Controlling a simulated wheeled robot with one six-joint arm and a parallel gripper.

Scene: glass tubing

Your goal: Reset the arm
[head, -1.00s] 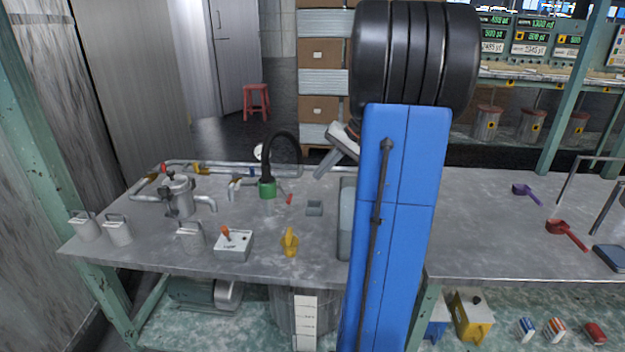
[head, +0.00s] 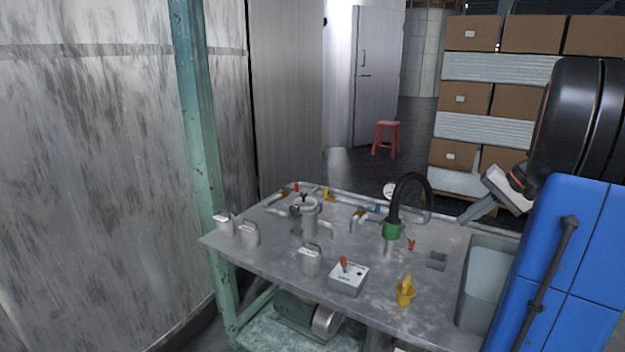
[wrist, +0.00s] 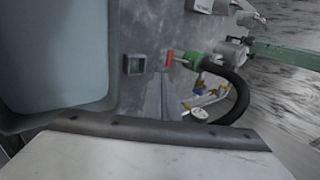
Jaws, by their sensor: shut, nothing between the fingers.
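My gripper (head: 474,212) shows at the right of the head view, beside my blue arm column. It is grey, points down and to the left, and hangs above the right part of the workbench near the sink. Its fingers are together with nothing between them. In the wrist view my gripper (wrist: 158,98) points away from the camera at the bench top. The arm behind it is folded, with a black joint above the blue column; some of the arm is hidden behind these.
Boxes on pallets (head: 470,100) and a red stool (head: 386,137) stand behind. A wall closes the left.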

